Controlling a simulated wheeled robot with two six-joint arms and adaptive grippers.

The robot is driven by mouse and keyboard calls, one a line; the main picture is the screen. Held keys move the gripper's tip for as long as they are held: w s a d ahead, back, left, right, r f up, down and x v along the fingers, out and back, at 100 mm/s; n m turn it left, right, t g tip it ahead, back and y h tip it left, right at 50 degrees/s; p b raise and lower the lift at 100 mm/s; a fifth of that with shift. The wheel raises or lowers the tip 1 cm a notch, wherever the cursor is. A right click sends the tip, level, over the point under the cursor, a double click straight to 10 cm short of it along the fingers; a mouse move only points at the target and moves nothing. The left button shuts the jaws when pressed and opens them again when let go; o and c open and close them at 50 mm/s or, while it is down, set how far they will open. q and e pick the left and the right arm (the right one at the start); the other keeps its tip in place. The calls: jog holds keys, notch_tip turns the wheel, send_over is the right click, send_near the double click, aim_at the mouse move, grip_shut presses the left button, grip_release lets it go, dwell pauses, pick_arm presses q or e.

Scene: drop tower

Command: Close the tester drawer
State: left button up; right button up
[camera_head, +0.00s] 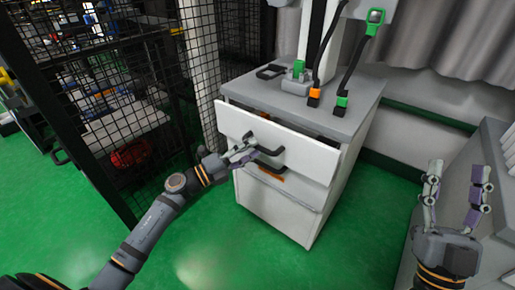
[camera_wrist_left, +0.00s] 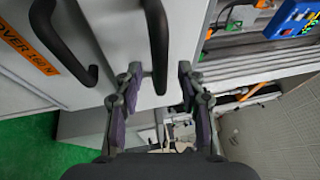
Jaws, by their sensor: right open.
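The white tester drawer (camera_head: 285,145) is the top drawer of a grey-topped cabinet, and its front stands out from the body, partly open. It has a black handle (camera_head: 270,151). My left gripper (camera_head: 243,152) is at the drawer front beside this handle. In the left wrist view, my left gripper (camera_wrist_left: 159,72) has its fingers apart, with the end of a black bar handle (camera_wrist_left: 157,45) between the fingertips; I cannot tell whether they touch. My right gripper (camera_head: 457,186) is open and empty, well to the right of the cabinet.
A lower drawer (camera_head: 290,185) has its own black handle and an orange label. Cables with orange and green plugs (camera_head: 314,97) reach the cabinet top (camera_head: 345,122). A black mesh fence (camera_head: 110,90) stands at left, a grey unit at right. Green floor (camera_head: 225,240) is clear in front.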

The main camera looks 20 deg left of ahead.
pick_arm(q)
jog(key=shift+x, duration=1.4)
grip_shut()
